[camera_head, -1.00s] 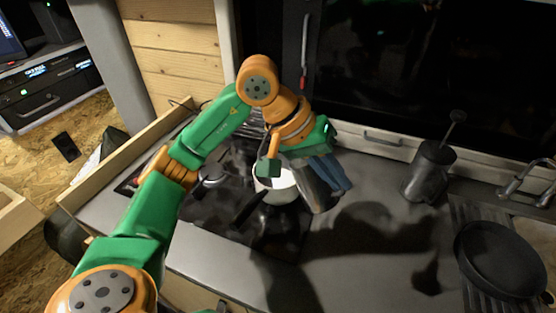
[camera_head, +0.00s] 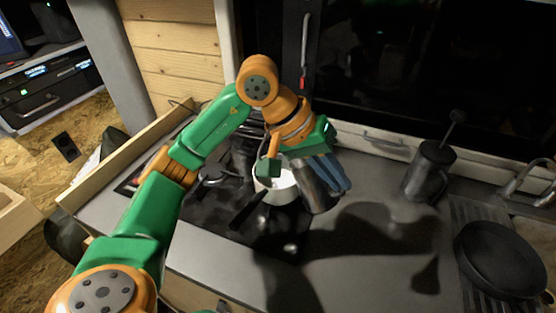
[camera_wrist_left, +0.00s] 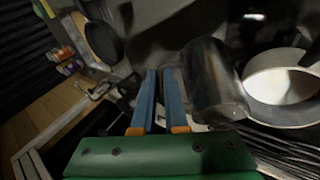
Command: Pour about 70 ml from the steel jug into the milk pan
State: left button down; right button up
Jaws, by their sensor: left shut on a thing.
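My left gripper (camera_head: 328,177) is shut on the steel jug (camera_head: 312,192), with its blue fingers along the jug's right side. The jug is a grey metal cylinder and looks tilted, close beside and partly in front of the milk pan. The milk pan (camera_head: 281,193) is white inside and stands on the hob, with a dark handle toward the front left. In the left wrist view, the jug (camera_wrist_left: 209,82) is beside the blue fingers (camera_wrist_left: 158,98), next to the pan (camera_wrist_left: 291,108). No falling stream shows. The jug's contents are hidden. My right gripper is not in view.
The dark hob (camera_head: 211,208) lies under the pan. A grey canister with a utensil (camera_head: 427,172) stands at the back right. A black frying pan (camera_head: 497,260) sits near the tap (camera_head: 527,178). The grey counter (camera_head: 350,270) between is clear.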

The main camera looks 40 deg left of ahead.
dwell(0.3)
pick_arm(q)
jog(key=shift+d+f, duration=0.25)
jog(key=shift+d, duration=0.05)
jog(key=d+f+m+t+y+b, duration=0.1)
jog(key=d+f+y+b, duration=0.1)
jog(key=d+f+y, duration=0.3)
jog(key=shift+s+d+f+y, duration=0.25)
jog(key=shift+s+f+y, duration=0.2)
jog(key=shift+f+y, duration=0.3)
jog(key=shift+r, duration=0.15)
